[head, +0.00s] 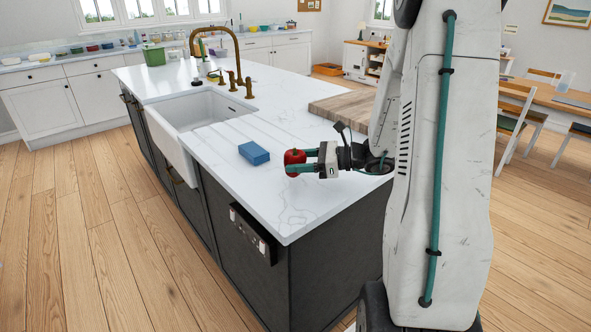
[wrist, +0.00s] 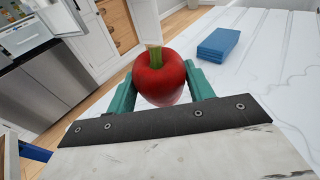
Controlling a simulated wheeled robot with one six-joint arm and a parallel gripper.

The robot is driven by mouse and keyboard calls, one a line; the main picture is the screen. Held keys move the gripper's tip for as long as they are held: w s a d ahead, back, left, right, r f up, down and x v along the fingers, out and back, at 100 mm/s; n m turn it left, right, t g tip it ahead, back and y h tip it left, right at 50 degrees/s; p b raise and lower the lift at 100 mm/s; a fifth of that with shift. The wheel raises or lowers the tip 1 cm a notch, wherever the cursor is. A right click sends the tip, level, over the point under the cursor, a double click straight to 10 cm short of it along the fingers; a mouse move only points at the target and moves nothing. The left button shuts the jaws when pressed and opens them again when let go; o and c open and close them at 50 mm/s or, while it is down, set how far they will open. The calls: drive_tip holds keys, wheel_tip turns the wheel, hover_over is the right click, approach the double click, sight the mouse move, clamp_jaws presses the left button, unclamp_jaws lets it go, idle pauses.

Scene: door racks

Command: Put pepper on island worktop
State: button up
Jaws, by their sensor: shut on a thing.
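The red pepper (head: 293,158) with a green stem is between the teal fingers of my gripper (head: 300,161). The wrist view shows the pepper (wrist: 160,78) with a finger of my gripper (wrist: 160,88) on each side, shut on it. The island worktop (head: 300,205) is white marble. The pepper is over its near part, close to the front edge; I cannot tell whether it touches the surface. The worktop also shows in the wrist view (wrist: 275,60).
A blue sponge-like block (head: 254,153) lies on the worktop just left of the pepper. A white sink (head: 185,125) with a brass tap (head: 225,45) is further left. A wooden board (head: 345,106) lies behind. The worktop around the near corner is clear.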

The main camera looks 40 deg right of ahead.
wheel_tip(320, 180, down, 3)
drive_tip(key=shift+d+r, duration=0.1)
drive_tip(key=shift+d, duration=0.05)
drive_tip(key=shift+f, duration=0.35)
drive_tip(key=shift+f, duration=0.2)
drive_tip(key=o, duration=1)
